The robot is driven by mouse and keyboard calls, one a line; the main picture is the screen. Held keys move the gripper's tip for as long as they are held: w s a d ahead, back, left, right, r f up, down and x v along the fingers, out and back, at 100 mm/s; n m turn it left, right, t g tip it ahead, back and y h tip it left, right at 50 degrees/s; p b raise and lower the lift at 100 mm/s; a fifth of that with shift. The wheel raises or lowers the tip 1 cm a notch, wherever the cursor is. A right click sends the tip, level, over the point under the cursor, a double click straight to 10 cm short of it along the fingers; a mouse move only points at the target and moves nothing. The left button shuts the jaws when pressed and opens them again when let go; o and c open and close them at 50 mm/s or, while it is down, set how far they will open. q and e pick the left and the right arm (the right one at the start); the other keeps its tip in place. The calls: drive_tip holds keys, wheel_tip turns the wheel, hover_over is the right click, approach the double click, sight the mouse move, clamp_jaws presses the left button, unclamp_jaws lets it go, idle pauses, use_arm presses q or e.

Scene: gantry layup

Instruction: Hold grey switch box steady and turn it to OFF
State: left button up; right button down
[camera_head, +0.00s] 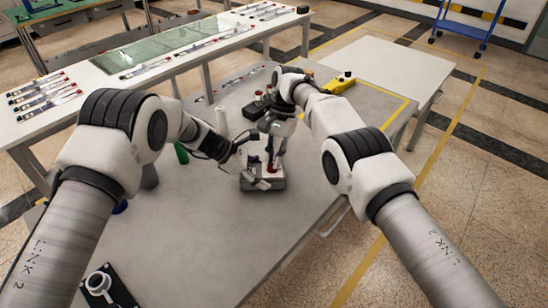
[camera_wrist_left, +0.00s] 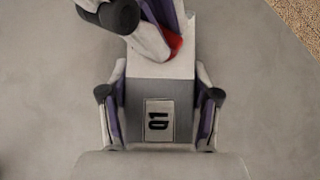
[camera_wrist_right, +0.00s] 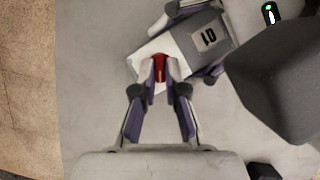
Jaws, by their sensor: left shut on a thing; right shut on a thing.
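The grey switch box (camera_head: 264,184) sits on the grey table, with a white part carrying a red knob (camera_wrist_right: 160,68). A label plate (camera_wrist_left: 158,120) on its grey part shows a 1 and a 0. My left gripper (camera_wrist_left: 160,98) is shut around the grey part, one finger on each side. My right gripper (camera_wrist_right: 160,72) is shut on the red knob from above; its fingers hide part of the knob. The red knob also shows in the left wrist view (camera_wrist_left: 174,44), partly covered by the right fingers. I cannot tell its exact turn angle.
A green bottle (camera_head: 181,153) and a grey cylinder (camera_head: 149,176) stand near my left arm. A white cylinder (camera_head: 221,120) and a black box (camera_head: 253,110) lie beyond the switch box. A black plate with a white ring-shaped part (camera_head: 98,284) is at front left. The table's front middle is clear.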

idle(0.4)
drive_tip(key=c, duration=1.2)
unclamp_jaws()
